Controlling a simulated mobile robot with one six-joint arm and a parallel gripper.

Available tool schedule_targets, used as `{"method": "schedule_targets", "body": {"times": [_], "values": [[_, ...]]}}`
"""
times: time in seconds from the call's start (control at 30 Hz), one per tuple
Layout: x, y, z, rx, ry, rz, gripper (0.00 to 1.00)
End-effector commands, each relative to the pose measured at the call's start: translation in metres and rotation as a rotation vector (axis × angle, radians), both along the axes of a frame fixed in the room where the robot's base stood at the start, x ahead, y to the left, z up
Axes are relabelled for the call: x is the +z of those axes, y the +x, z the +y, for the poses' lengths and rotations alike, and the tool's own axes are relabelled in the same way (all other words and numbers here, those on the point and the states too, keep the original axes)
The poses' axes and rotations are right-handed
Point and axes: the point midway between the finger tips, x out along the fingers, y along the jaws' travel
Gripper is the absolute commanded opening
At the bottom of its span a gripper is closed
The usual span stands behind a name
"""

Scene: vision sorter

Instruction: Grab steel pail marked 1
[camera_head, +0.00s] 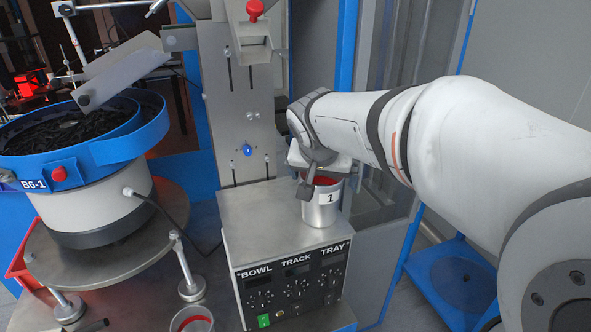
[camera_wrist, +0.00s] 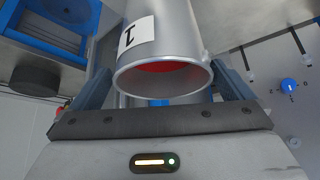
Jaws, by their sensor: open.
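The steel pail marked 1 (camera_head: 321,206) stands upright on top of the grey control box labelled BOWL, TRACK, TRAY. Its inside is red. In the wrist view the pail (camera_wrist: 175,45) appears upside down with its "1" label and its rim near my gripper's palm. My gripper (camera_head: 312,186) is at the pail's upper part, partly hiding its rim. In the wrist view the gripper's two fingers (camera_wrist: 165,88) lie on either side of the pail, open, with a small gap seen at the right. Whether the left finger touches the pail I cannot tell.
The control box (camera_head: 240,215) carries the pail. A vertical metal panel (camera_head: 245,130) with a blue knob rises behind it. A blue vibratory bowl (camera_head: 85,135) with dark parts is at left. Another red-lined pail (camera_head: 192,320) is at the bottom edge. A blue stand (camera_head: 455,280) is at right.

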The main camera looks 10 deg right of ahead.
Motion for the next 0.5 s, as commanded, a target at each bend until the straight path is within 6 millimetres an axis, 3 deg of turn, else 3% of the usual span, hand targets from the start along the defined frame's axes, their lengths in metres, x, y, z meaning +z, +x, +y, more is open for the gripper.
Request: {"method": "schedule_targets", "body": {"times": [0.2,0.5], "values": [[-0.027,0.014,-0.003,0.003,-0.001,0.004,1.0],[-0.031,0.016,-0.003,0.007,0.0,0.001,1.0]]}}
